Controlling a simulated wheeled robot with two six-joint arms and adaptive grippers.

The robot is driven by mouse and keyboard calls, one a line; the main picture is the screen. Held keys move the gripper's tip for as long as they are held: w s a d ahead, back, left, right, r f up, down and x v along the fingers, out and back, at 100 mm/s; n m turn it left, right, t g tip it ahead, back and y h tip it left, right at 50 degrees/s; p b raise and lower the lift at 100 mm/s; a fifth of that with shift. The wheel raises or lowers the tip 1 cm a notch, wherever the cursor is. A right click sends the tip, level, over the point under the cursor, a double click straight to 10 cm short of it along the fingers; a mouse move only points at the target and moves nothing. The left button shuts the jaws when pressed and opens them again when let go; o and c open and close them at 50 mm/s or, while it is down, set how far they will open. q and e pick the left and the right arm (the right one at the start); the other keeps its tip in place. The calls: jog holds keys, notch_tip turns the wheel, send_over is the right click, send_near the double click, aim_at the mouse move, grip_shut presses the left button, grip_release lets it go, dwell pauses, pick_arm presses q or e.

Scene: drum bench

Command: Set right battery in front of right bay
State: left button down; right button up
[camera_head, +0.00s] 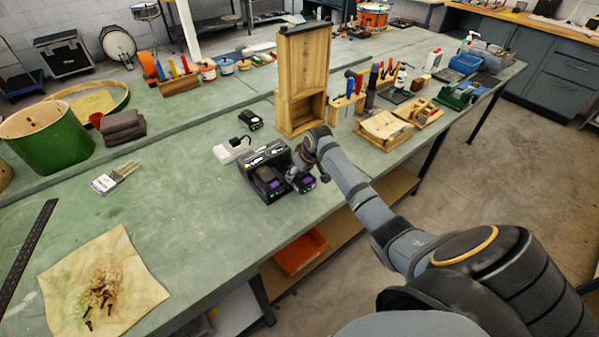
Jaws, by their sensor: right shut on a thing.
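A dark charger (250,163) stands near the front edge of the green bench. A dark battery with a purple mark (267,182) sits at its left bay. My right gripper (301,178) is just right of the charger, shut on a second dark battery with a purple mark (307,184). That battery is in front of the charger's right side, close to the bench edge. The gripper and wrist hide much of the right bay, and I cannot tell whether the held battery touches the bench. My left gripper is out of view.
Another dark battery (250,119) and a white power strip (231,150) lie behind the charger. A tall wooden cabinet (302,75) stands behind my right wrist. An orange bin (300,251) is below the bench edge. The bench left of the charger is mostly clear.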

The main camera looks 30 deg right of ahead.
jog(key=o, duration=1.5)
jog(key=shift+f, duration=0.1)
jog(key=shift+o, duration=0.2)
jog(key=v, duration=1.2)
jog(key=shift+b, duration=0.4)
jog(key=shift+s+a, duration=0.1)
